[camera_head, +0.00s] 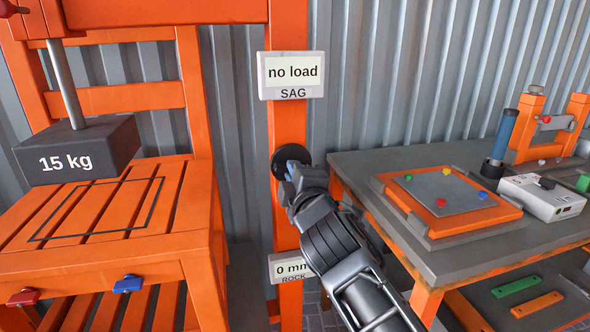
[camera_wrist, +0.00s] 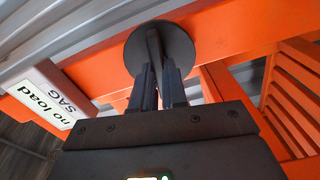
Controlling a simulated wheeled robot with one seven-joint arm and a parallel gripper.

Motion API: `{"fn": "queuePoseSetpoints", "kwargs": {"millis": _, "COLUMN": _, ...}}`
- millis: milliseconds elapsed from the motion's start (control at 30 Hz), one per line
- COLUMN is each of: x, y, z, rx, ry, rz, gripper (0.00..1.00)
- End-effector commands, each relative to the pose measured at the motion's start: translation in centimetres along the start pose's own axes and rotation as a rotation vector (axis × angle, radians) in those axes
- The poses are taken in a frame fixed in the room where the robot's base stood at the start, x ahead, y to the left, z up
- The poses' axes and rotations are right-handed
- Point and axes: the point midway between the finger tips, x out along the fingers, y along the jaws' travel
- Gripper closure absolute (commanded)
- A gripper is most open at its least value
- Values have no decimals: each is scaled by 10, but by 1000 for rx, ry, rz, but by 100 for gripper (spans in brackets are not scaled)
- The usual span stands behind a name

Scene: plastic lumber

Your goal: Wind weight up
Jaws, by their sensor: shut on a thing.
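The dark weight (camera_head: 78,150) marked "15 kg" hangs from a grey rod (camera_head: 65,85) above the orange slatted bench (camera_head: 110,255), over a dark square outline on its top. A black round disc (camera_head: 279,163) is mounted on the orange post (camera_head: 287,120); the disc (camera_wrist: 160,50) also shows in the wrist view. My gripper (camera_wrist: 158,82) is shut on a dark bar-like handle (camera_wrist: 153,45) that stands out from the disc. In the head view my gripper (camera_head: 290,172) is at the disc, and my wrist partly hides the grip.
A sign (camera_head: 292,75) on the post reads "no load SAG"; a lower one (camera_head: 289,267) reads "0 mm ROCK". A grey-topped table (camera_head: 365,170) with an orange-framed plate (camera_head: 440,195) and a white box (camera_head: 542,197) stands at right.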

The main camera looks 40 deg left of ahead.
Motion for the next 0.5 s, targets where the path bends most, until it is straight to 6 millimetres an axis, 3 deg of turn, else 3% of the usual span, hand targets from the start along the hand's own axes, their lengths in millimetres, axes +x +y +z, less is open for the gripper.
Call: {"fn": "queuePoseSetpoints", "kwargs": {"millis": 500, "x": 0, "y": -4, "z": 2, "rx": -191, "ry": -3, "rz": -6, "gripper": 100}}
